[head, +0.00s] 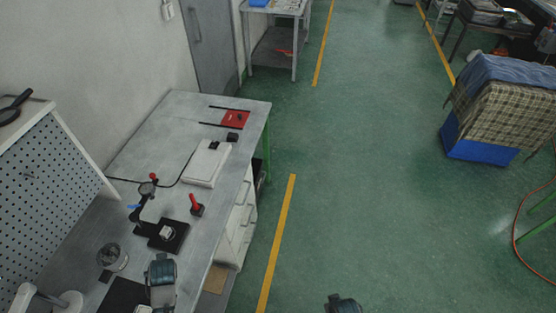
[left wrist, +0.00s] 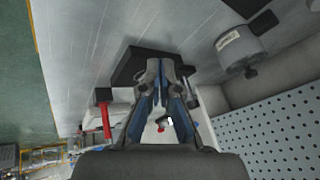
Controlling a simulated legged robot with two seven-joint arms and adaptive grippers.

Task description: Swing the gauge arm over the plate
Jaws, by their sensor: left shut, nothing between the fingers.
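The gauge stand (head: 145,228) is on the bench at the left of the head view. Its round gauge (head: 147,188) has a red top and a blue lever beside it. The dark square plate (head: 170,234) lies just right of the stand, with a small pale metal piece on it. In the left wrist view my left gripper (left wrist: 164,68) is shut and empty, its tips in front of the dark plate (left wrist: 128,68). The fingers largely hide the gauge; a small red knob shows between them. I cannot tell whether the tips touch anything.
A grey cylinder (left wrist: 240,45) stands nearby. A perforated panel (head: 50,175) borders the bench's left. A white box (head: 207,163) sits farther back.

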